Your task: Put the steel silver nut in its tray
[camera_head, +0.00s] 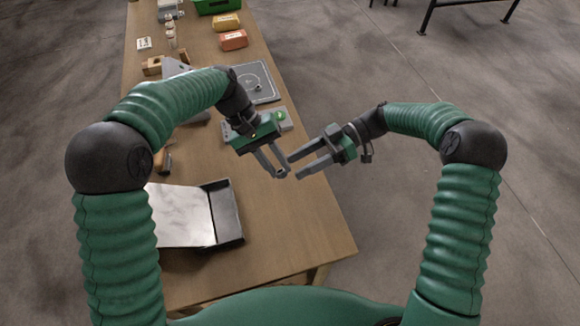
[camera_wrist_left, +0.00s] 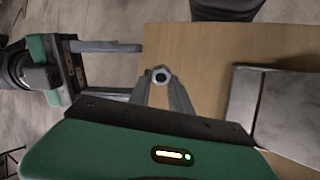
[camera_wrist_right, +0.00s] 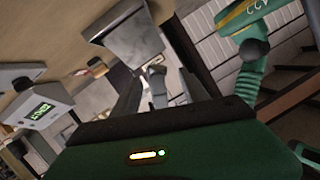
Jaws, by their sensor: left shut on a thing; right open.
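A small silver nut (camera_wrist_left: 160,77) with a dark hole is pinched between the fingertips of my left gripper (camera_wrist_left: 160,84) in the left wrist view. In the head view my left gripper (camera_head: 277,173) is over the table, and the nut is too small there to make out clearly. My right gripper (camera_head: 297,167) is open just right of the left fingertips, with its fingers pointing toward them. It also shows at the left of the left wrist view (camera_wrist_left: 125,70).
A device with a green display (camera_head: 280,115) stands behind the grippers. A grey plate with a circle (camera_head: 265,92) lies farther back. Orange packages (camera_head: 234,40) and a green crate (camera_head: 215,5) are at the far end. The table's near right (camera_head: 290,230) is clear.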

